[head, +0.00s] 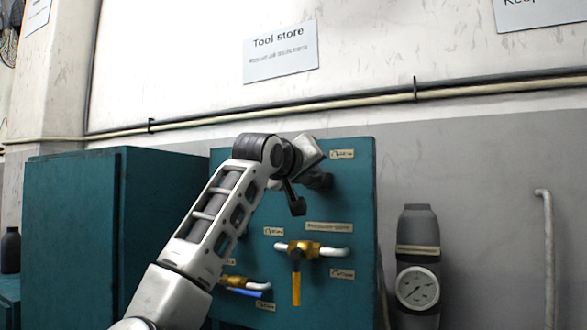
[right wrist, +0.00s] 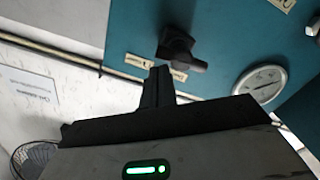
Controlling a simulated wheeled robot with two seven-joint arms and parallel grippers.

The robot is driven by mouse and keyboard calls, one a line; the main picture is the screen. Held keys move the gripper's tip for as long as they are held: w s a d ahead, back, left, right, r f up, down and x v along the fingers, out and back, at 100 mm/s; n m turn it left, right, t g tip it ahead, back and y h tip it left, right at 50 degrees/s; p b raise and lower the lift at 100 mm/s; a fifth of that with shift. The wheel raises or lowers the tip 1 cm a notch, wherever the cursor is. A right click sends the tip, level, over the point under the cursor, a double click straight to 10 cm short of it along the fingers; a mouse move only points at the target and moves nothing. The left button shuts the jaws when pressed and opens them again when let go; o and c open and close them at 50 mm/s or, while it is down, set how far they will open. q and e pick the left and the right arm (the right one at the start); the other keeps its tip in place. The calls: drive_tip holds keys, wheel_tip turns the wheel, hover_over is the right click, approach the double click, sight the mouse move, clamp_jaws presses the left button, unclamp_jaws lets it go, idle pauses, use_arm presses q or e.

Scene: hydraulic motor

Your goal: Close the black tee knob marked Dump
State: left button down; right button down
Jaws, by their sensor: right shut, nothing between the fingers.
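A black tee knob (head: 320,181) sits on the upper right of the teal panel (head: 355,215), partly hidden by my right gripper. The right wrist view shows it more fully (right wrist: 180,50), with a pale label beside it. The label text is too blurred to read. My right gripper (head: 297,207) is shut and empty in front of the panel, close to the knob. In the right wrist view its dark fingers (right wrist: 158,72) point towards the panel, and a gap shows between them and the knob. My left gripper is out of view.
Two brass valves, with a yellow handle (head: 296,288) and a blue handle (head: 247,292), sit lower on the panel. A gauge (right wrist: 260,84) shows in the right wrist view. A grey cylinder (head: 418,235) stands right of the panel; a teal cabinet (head: 75,235) stands left.

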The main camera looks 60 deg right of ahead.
idle(0.3)
